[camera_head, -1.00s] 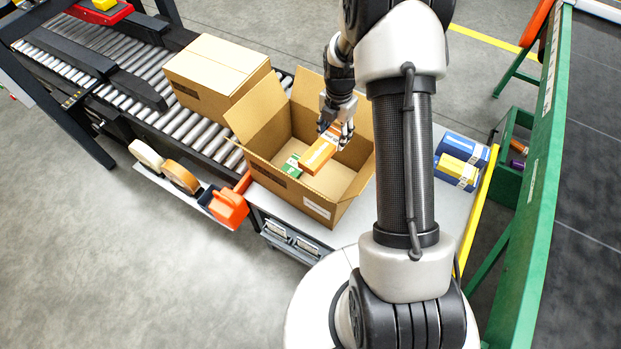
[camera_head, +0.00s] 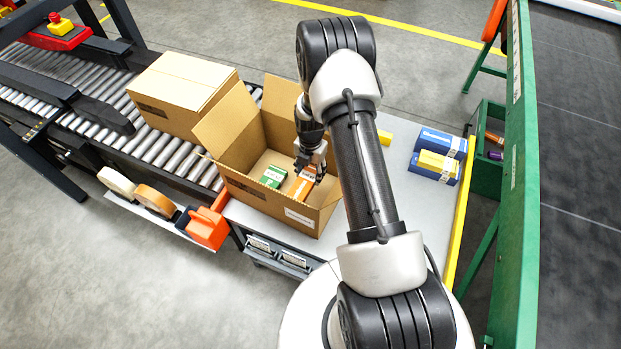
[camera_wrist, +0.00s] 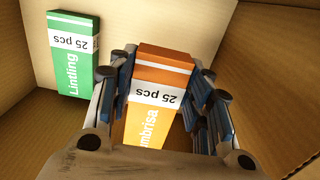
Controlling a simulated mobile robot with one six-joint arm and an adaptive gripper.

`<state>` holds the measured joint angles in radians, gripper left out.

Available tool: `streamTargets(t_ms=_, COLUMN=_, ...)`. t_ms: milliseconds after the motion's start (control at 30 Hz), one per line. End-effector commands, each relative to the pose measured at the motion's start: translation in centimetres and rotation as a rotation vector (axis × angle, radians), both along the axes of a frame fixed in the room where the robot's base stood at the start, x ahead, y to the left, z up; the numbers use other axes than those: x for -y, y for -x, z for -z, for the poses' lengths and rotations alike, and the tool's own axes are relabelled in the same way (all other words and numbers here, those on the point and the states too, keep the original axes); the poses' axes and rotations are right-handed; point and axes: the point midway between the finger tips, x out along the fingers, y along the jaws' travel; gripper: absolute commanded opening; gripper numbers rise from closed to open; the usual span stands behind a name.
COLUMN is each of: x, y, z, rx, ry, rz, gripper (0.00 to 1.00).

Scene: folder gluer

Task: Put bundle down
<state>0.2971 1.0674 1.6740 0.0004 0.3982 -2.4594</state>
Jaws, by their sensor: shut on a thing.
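My gripper (camera_head: 310,170) is down inside the open cardboard box (camera_head: 233,185), shut on an orange bundle (camera_head: 300,188) with a white "25 pcs" band. The orange bundle also shows between the fingers in the wrist view (camera_wrist: 160,95). A green bundle (camera_head: 273,177) lies in the box to the left of the orange one, with a gap between them; it also shows in the wrist view (camera_wrist: 73,55). I cannot tell whether the orange bundle touches the box floor.
A closed box (camera_head: 183,92) stands on the roller conveyor (camera_head: 85,70) behind left. Blue and yellow bundles (camera_head: 437,160) lie on the grey table (camera_head: 400,150) to the right. A green frame (camera_head: 515,180) stands at the right.

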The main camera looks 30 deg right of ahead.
Motion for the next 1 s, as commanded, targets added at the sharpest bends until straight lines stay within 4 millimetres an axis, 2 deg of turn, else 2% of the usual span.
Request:
streamTargets(t_ms=100, x=0.0, y=0.1, z=2.2, rx=-0.004, ry=-0.001, rz=0.0, gripper=0.19)
streamTargets(t_ms=200, x=0.0, y=0.1, z=3.5, rx=-0.002, ry=-0.001, rz=0.0, gripper=0.19)
streamTargets(t_ms=467, x=0.0, y=0.0, z=3.5, rx=-0.001, ry=0.0, rz=0.0, gripper=0.19)
streamTargets(t_ms=967, x=0.0, y=0.0, z=4.7, rx=-0.001, ry=0.0, rz=0.0, gripper=0.19)
streamTargets(t_ms=1000, x=0.0, y=0.1, z=4.7, rx=-0.001, ry=0.0, rz=0.0, gripper=0.47)
